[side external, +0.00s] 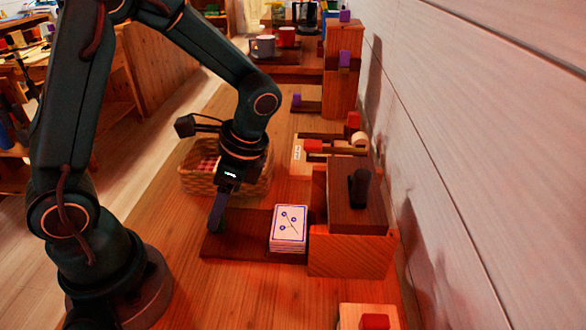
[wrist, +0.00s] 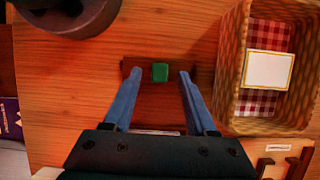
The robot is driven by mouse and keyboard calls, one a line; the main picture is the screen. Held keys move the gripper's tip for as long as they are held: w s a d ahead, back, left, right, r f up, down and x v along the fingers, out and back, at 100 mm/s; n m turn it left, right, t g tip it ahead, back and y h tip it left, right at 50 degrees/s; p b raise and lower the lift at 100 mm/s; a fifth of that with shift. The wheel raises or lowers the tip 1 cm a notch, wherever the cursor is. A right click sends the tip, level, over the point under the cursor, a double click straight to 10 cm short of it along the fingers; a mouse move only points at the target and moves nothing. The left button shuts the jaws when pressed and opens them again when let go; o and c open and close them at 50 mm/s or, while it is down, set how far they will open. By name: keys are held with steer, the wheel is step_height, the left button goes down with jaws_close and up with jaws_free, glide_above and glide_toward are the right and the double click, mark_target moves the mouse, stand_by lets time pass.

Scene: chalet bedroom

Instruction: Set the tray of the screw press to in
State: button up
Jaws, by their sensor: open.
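The screw press (side external: 348,250) is a wooden block with a dark top and a black knob (side external: 358,187). Its dark brown tray (side external: 240,236) sticks out to the left of the block. A stack of white cards (side external: 289,224) with blue marks lies on the tray beside the block. In the wrist view the tray's outer end (wrist: 155,112) carries a small green handle (wrist: 160,72). My gripper (side external: 216,228) is low over that outer end. In the wrist view my gripper (wrist: 158,80) is open, with one finger on each side of the handle and gaps visible.
A wicker basket (side external: 190,178) with a checked cloth stands just behind the tray; it also shows in the wrist view (wrist: 228,85). A wooden piece with a red knob (side external: 369,318) lies in front. Wooden stands with purple blocks and mugs (side external: 264,45) are farther back.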

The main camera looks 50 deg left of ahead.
steer(key=shift+x, duration=1.55)
jaws_close()
